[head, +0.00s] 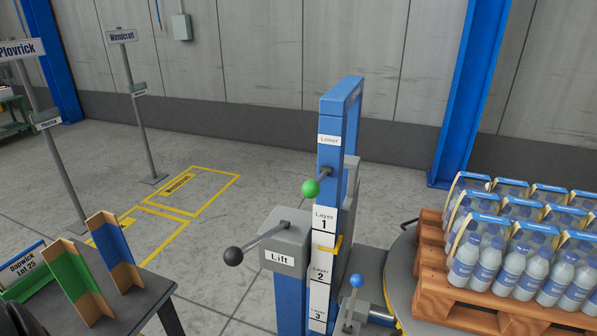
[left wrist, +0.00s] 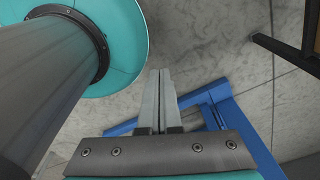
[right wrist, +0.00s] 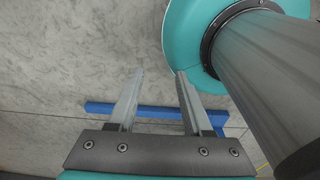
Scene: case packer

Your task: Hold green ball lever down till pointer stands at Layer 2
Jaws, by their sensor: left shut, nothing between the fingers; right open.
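The green ball lever (head: 311,188) sticks out from the blue post (head: 328,160), below a plate reading Lower (head: 329,140). Layer labels run down the post: Layer 1 (head: 323,217), Layer 2 (head: 319,280) and Layer 3 (head: 317,318). The yellow pointer (head: 331,245) stands near the border between the Layer 1 and Layer 2 labels. My left gripper (left wrist: 159,73) is shut and empty in the left wrist view. My right gripper (right wrist: 158,76) is open and empty in the right wrist view. Neither gripper shows in the head view, and neither touches the lever.
A black ball lever (head: 234,256) projects from the Lift box (head: 287,236), left of the post. A blue ball lever (head: 356,281) stands to the right. A wooden pallet (head: 432,277) of bottle packs is at right. A dark table (head: 118,312) with dividers is at left.

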